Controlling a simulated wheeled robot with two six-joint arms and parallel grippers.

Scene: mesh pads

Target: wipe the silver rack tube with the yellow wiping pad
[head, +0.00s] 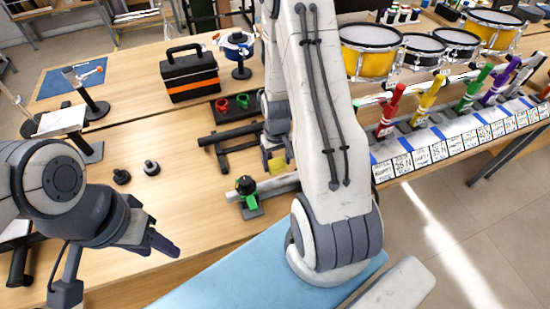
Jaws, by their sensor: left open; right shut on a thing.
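The silver rack tube (275,187) lies near the table's front edge, and my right arm hides its right part. A black clamp with a green knob (247,190) sits around the tube near its left end. My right gripper (275,148) is largely hidden behind my own arm. It is shut on the yellow wiping pad (277,163), which shows just behind the tube; whether they touch I cannot tell. My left gripper (160,243) is open and empty over the table's front left.
Black tubes (222,145) lie behind the silver tube. Two black knobs (151,167) stand to its left. A black and orange toolbox (190,75) stands farther back. Drums (370,50) and a row of coloured handles (430,100) are at right. Bare table lies left of the tube.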

